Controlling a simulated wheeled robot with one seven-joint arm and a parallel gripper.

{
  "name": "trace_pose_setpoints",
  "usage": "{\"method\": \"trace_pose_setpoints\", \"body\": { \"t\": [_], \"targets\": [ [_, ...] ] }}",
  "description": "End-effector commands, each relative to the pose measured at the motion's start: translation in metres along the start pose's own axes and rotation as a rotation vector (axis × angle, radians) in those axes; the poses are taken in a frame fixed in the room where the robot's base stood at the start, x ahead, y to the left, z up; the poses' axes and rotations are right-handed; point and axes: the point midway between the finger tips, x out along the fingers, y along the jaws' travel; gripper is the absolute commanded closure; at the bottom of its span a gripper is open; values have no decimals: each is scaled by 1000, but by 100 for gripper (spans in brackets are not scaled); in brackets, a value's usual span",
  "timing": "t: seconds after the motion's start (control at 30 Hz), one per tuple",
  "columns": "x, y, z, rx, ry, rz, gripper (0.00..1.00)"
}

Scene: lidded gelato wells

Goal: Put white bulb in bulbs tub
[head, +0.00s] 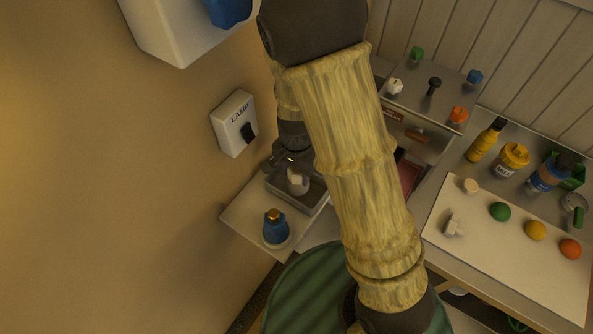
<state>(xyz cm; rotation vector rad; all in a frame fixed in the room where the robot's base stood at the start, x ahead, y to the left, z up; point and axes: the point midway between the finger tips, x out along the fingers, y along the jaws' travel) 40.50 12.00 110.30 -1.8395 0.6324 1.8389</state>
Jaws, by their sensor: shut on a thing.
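My gripper (288,164) is at the left, beyond my arm, and is partly hidden by it. It is shut on the white bulb (297,182), which shows as a small pale shape just under the fingers. The bulb is over or inside a grey open tub (313,204) on a small pale shelf by the wall. I cannot tell whether the bulb touches the tub's floor. A blue bulb (275,230) with a gold top stands on the shelf in front of the tub.
A switch box (234,124) marked LAMP is on the left wall. At right, a white board (492,252) holds green, yellow and orange balls and small pale pieces. Bottles (485,142) and a metal unit with coloured knobs (430,106) stand behind.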

Motion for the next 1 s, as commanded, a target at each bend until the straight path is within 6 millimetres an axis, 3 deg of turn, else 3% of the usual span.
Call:
{"method": "trace_pose_setpoints", "body": {
  "t": [0.1,0.13,0.23,0.67,1.0],
  "targets": [
    [4,0,0,0,0,0,85],
    [4,0,0,0,0,0,56],
    [3,0,0,0,0,0,36],
    [-4,-1,0,-1,1,-2,36],
    [-60,-2,0,-4,3,-6,36]
  ]
}}
